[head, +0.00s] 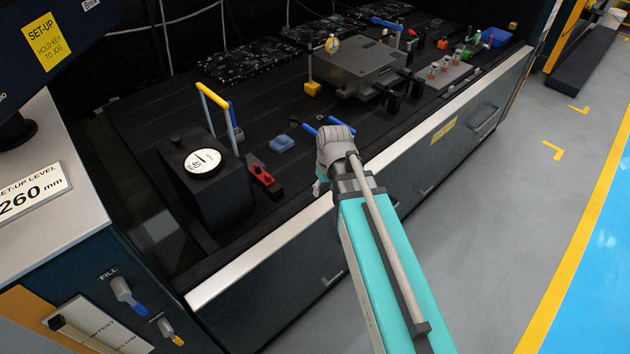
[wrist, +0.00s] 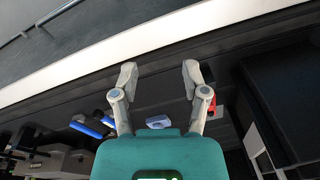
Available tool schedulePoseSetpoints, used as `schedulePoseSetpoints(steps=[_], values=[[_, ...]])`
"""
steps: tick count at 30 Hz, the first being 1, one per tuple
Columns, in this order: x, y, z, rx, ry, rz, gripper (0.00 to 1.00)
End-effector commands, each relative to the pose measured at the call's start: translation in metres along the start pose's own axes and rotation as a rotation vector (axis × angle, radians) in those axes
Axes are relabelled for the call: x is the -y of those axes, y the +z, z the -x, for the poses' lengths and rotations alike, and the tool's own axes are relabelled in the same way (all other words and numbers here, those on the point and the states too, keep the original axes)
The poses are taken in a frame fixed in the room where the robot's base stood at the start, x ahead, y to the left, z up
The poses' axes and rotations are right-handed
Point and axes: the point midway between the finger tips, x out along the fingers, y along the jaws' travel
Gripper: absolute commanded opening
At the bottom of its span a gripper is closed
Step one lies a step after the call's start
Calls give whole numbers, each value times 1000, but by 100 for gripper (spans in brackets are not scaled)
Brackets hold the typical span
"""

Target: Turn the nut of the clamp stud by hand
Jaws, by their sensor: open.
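I cannot pick out the clamp stud or its nut for certain in either view. A grey metal block (head: 365,68) with dark clamp-like parts (head: 398,92) on its near side stands toward the back of the bench. My gripper (wrist: 160,74) is open, its two grey fingers apart with nothing between them. In the head view my wrist hides most of it. It hangs over the front part of the black bench, near the pale front edge (wrist: 150,37), well short of the grey block.
A black dial gauge unit (head: 205,190) and a yellow-handled frame (head: 212,96) stand at left. A red tool (head: 263,174), a small blue block (head: 281,143) and blue-handled tools (head: 311,129) lie near my gripper. Small orange-topped parts (head: 444,66) and a blue bin (head: 496,37) are farther right.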

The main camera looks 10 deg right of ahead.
Motion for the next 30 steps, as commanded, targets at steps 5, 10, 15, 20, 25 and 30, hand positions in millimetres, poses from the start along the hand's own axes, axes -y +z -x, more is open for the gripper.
schedulePoseSetpoints(steps=[5,10,15,20,25,30], values=[[-6,22,-4,19,21,-81,59],[-10,34,-5,31,32,-132,59],[-11,38,-6,36,38,-151,59],[-11,38,-5,36,39,-153,59],[-11,38,-6,37,39,-154,59],[-15,59,-10,51,58,-222,59]])
